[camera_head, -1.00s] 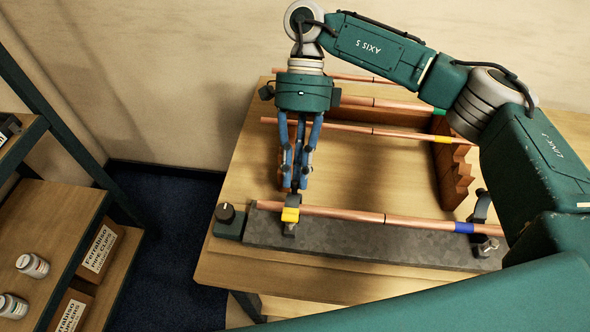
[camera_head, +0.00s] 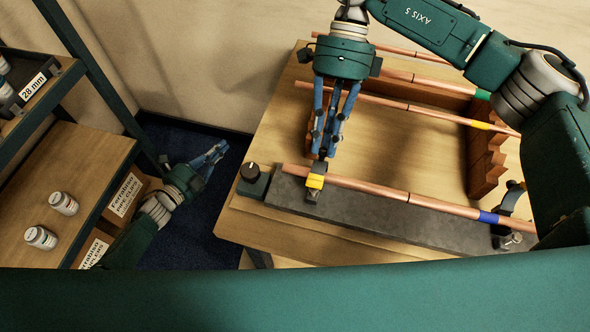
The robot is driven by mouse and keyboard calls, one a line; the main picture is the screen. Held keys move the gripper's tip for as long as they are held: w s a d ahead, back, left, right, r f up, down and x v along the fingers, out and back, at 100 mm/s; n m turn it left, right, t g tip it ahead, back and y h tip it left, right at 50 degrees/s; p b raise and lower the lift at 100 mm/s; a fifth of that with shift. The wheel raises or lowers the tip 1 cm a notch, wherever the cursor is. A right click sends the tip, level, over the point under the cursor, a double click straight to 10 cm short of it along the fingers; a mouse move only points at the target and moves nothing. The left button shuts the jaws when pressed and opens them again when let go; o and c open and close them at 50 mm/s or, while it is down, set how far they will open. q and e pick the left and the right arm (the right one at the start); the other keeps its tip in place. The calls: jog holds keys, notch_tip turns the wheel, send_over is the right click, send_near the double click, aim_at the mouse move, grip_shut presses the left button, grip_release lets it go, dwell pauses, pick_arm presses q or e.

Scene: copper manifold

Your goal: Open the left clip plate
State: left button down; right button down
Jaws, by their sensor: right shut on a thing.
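The left clip's small dark plate (camera_head: 320,167) stands just behind the band, partly hidden by the fingertips. My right gripper (camera_head: 322,155) points down and is shut on this plate. My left gripper (camera_head: 214,152) hangs over the blue floor, left of the table. Its fingers look apart and empty.
The right clip (camera_head: 514,196) stands by the pipe's blue band. More pipes rest on a brown rack (camera_head: 484,160). A shelf (camera_head: 90,165) with bottles and boxes is at left.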

pick_arm(q)
jog(key=d+r+m+g+h, duration=0.25)
jog(key=d+r+m, duration=0.2)
jog(key=r, duration=0.25)
jog(key=d+r+m+g+h, duration=0.1)
jog(key=d+r+m+h, duration=0.25)
jog(key=r+m, duration=0.35)
jog(key=m+g+y, duration=0.2)
jog(key=m+g, duration=1.4)
jog(key=m, duration=0.3)
send_near(321, 162)
jog(key=a, duration=0.1)
jog(key=s+a+f, duration=0.1)
jog(key=a, duration=0.2)
jog(key=shift+s+a+f, duration=0.15)
jog(key=shift+s+a, duration=0.15)
jog(key=shift+a, duration=0.1)
jog(key=shift+s+d+f+m+g, duration=0.1)
jog(key=shift+s+m+g, duration=0.1)
jog(key=shift+m+g, duration=0.05)
jog(key=x, duration=0.9)
jog(key=shift+d, duration=0.25)
jog(key=shift+w+r, duration=0.3)
jog(key=shift+r, duration=0.25)
